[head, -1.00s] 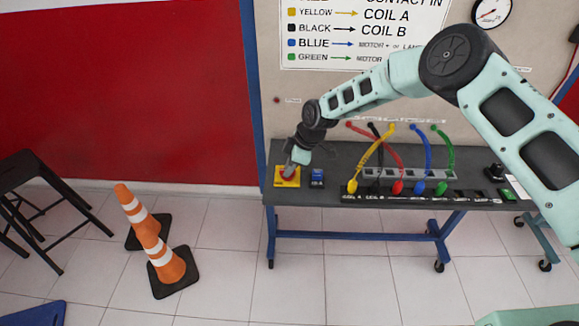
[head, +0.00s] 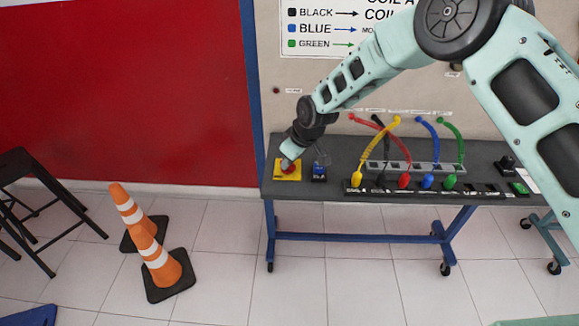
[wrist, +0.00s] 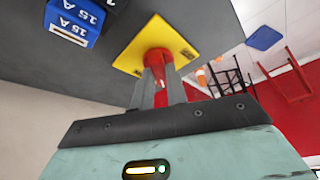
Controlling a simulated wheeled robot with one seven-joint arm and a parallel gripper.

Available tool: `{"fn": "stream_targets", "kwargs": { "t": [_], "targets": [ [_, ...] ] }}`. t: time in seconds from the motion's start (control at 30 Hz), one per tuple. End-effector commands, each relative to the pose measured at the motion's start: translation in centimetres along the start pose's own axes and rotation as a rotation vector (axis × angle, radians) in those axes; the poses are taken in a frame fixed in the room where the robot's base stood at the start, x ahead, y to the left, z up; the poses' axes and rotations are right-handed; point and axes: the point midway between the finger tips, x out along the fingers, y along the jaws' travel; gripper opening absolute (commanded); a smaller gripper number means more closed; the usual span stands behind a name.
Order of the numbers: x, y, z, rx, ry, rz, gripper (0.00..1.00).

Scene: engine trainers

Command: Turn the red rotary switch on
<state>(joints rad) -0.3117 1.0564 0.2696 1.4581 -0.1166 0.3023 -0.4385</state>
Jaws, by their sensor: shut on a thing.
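The red rotary switch (wrist: 158,58) sits on a yellow plate (head: 281,173) at the left end of the dark bench top. In the head view only a little red of it shows beside my gripper (head: 290,164). In the wrist view my gripper (wrist: 162,78) has its two grey fingers on either side of the red knob, shut on it. The yellow plate also shows in the wrist view (wrist: 183,46). Whether the switch is on or off cannot be told.
A blue block marked 15 A (head: 318,173) stands right of the yellow plate. Coloured cables (head: 405,150) and terminals fill the bench further right. Orange cones (head: 150,245) and a black stool (head: 30,205) stand on the floor at left. The floor before the bench is clear.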

Motion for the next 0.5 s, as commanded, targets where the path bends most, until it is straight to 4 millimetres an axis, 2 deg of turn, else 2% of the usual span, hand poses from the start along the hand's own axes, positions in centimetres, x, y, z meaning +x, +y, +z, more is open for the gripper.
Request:
{"fn": "stream_targets", "kwargs": {
  "t": [0.5],
  "targets": [
    [0.24, -0.43, -0.16, 0.448, 0.003, 0.19, 0.0]
  ]
}}
